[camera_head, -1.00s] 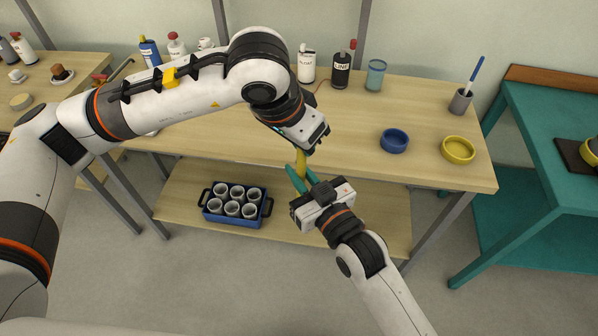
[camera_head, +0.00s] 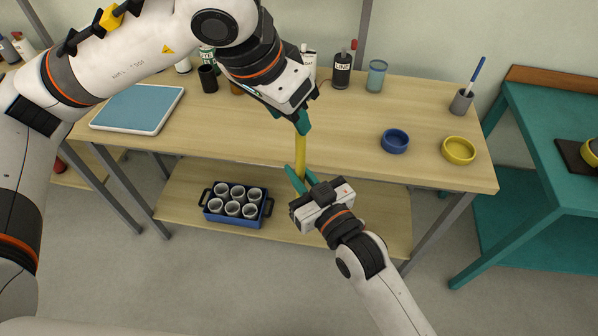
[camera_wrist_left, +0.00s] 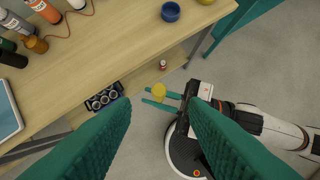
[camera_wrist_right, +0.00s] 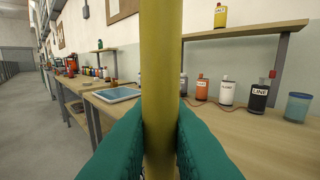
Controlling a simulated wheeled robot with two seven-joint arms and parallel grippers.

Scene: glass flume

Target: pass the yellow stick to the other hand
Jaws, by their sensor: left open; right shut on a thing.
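The yellow stick (camera_head: 300,153) stands roughly upright in front of the table's front edge. My right gripper (camera_head: 299,180) is shut on its lower part. In the right wrist view the stick (camera_wrist_right: 160,80) runs upright between the green fingers (camera_wrist_right: 160,150). My left gripper (camera_head: 302,122) is above, with its fingers pointing down near the stick's top. In the left wrist view its fingers (camera_wrist_left: 160,125) are wide apart, and the stick's round yellow end (camera_wrist_left: 159,91) shows beyond them in the gap, with no finger touching it.
The wooden table (camera_head: 350,140) holds a blue bowl (camera_head: 394,141), a yellow bowl (camera_head: 458,150), a blue-grey cup (camera_head: 375,76), bottles and a blue tray (camera_head: 138,108). A dark blue crate (camera_head: 237,222) of cups is on the lower shelf. A teal table (camera_head: 550,140) stands right.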

